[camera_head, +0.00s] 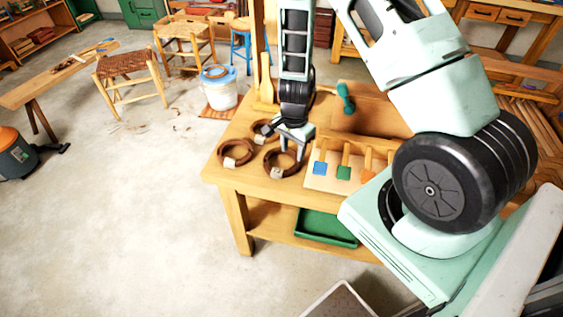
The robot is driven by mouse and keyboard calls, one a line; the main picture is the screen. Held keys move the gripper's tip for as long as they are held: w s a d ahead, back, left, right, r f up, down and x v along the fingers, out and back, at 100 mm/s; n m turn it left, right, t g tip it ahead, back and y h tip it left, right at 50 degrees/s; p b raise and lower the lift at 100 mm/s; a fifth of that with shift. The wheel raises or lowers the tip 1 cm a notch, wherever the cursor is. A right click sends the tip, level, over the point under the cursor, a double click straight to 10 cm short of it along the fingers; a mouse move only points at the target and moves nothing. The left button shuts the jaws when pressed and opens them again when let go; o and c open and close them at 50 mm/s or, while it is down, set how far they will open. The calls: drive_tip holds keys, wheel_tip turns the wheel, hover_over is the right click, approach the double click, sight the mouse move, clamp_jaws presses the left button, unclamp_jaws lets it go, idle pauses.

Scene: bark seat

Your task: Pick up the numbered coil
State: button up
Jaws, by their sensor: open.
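Three brown coils with pale tags lie on the wooden bench (213,174). One coil (224,161) is at the left, one coil (297,168) is at the front right, and one coil (257,127) is behind them, partly hidden by my gripper. Any numbers on the tags are too small to read. My gripper (290,155) points down over the bench, open, with its fingers at or just above the front right coil. I cannot tell whether the fingers touch it.
A teal-headed tool (345,98) lies behind. A green tray (326,228) is on the lower shelf.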

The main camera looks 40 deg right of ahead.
sight(293, 168)
wheel_tip(293, 168, down, 2)
drive_tip(key=shift+f, duration=0.1)
drive_tip(key=f, duration=0.2)
drive_tip(key=f+p, duration=0.1)
drive_tip(key=shift+s+f, duration=0.3)
drive_tip(key=shift+f, duration=0.75)
clamp_jaws()
